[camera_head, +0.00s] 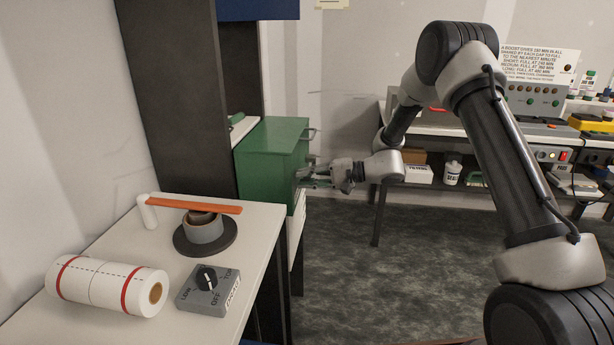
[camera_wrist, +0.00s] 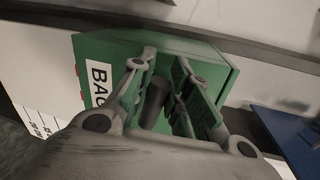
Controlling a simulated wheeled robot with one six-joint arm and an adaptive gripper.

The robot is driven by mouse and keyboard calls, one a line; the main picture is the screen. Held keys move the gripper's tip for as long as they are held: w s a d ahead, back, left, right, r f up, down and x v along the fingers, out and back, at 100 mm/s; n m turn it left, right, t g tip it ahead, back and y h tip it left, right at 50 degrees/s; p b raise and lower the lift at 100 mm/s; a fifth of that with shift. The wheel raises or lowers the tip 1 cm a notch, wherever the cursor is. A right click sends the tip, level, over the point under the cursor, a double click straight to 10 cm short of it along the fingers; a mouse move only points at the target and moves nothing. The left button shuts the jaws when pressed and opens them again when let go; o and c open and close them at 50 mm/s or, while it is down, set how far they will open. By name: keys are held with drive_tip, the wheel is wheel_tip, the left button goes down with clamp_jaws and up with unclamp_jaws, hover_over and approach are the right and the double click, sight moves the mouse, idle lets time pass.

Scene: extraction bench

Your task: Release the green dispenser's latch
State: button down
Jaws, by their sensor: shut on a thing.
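The green dispenser (camera_head: 262,155) is a box beside the dark upright panel, left of centre in the head view. My gripper (camera_head: 310,175) reaches the dispenser's right-hand face from the right. In the wrist view my gripper's fingers (camera_wrist: 166,62) stand on both sides of a dark cylindrical piece (camera_wrist: 154,102), which looks like the latch handle, and are shut on it. The fingers hide part of it, and the latch's position cannot be told.
A white bench (camera_head: 120,240) at the left holds a striped roll (camera_head: 105,285), a grey dial box (camera_head: 208,290) and a round stand with an orange bar (camera_head: 200,204). A second bench (camera_head: 430,145) with equipment stands at the back right. The floor between is clear.

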drive_tip(key=shift+f+n, duration=0.3)
drive_tip(key=shift+n, duration=0.3)
drive_tip(key=shift+s, duration=0.1)
drive_tip(key=c, duration=1.3)
unclamp_jaws()
drive_tip(key=shift+d, duration=0.1)
drive_tip(key=v, duration=1.1)
drive_tip(key=shift+s+d+r, duration=0.1)
drive_tip(key=shift+s+d, duration=0.05)
drive_tip(key=shift+d, duration=0.25)
